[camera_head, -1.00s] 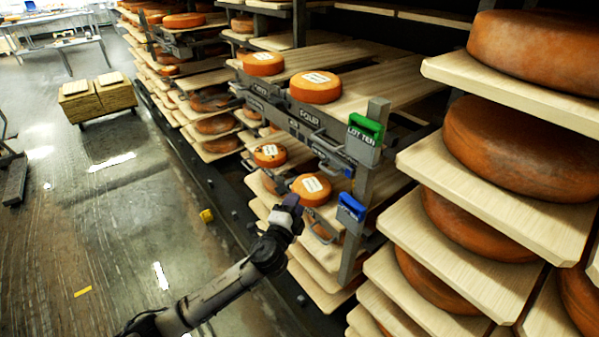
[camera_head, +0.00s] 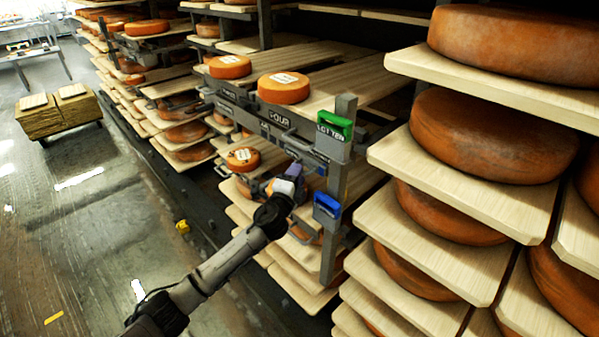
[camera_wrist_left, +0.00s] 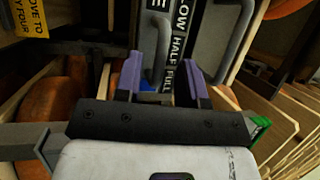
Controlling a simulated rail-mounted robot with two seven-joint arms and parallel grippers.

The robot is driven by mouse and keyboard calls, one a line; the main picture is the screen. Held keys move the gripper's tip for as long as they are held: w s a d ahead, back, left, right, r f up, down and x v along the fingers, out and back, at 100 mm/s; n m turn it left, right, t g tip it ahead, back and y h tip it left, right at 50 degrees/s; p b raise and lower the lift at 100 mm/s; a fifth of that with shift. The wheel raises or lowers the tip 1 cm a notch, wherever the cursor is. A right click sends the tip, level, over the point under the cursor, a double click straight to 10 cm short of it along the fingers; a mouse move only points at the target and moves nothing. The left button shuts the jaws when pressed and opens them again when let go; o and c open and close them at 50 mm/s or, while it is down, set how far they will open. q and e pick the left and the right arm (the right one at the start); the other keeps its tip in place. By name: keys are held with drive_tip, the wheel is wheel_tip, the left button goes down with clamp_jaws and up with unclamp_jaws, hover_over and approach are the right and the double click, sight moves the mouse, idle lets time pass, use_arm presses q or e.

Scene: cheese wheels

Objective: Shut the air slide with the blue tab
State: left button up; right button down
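My left gripper (camera_head: 296,178) reaches to the rack's front, beside the lower grey rail under the sign reading FOUR. In the left wrist view its two purple fingers (camera_wrist_left: 165,85) are apart. A bent grey handle (camera_wrist_left: 156,40) shows between and beyond them, with a small blue patch (camera_wrist_left: 147,86) low between the fingers; I cannot tell whether they touch. A dark panel (camera_wrist_left: 183,42) marked LOW, HALF, FULL lies just beyond. In the head view a blue tag (camera_head: 326,207) hangs on the grey post, right of the gripper. The arm hides part of the slide. My right gripper is out of view.
A green tag marked LOT TEN (camera_head: 334,126) sits higher on the post (camera_head: 338,185). Cheese wheels (camera_head: 283,87) lie on boards behind the rails. Large wheels (camera_head: 497,135) fill the right rack.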

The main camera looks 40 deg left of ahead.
use_arm(q)
drive_tip(key=shift+x, duration=1.15)
drive_tip(key=shift+c, duration=0.2)
clamp_jaws()
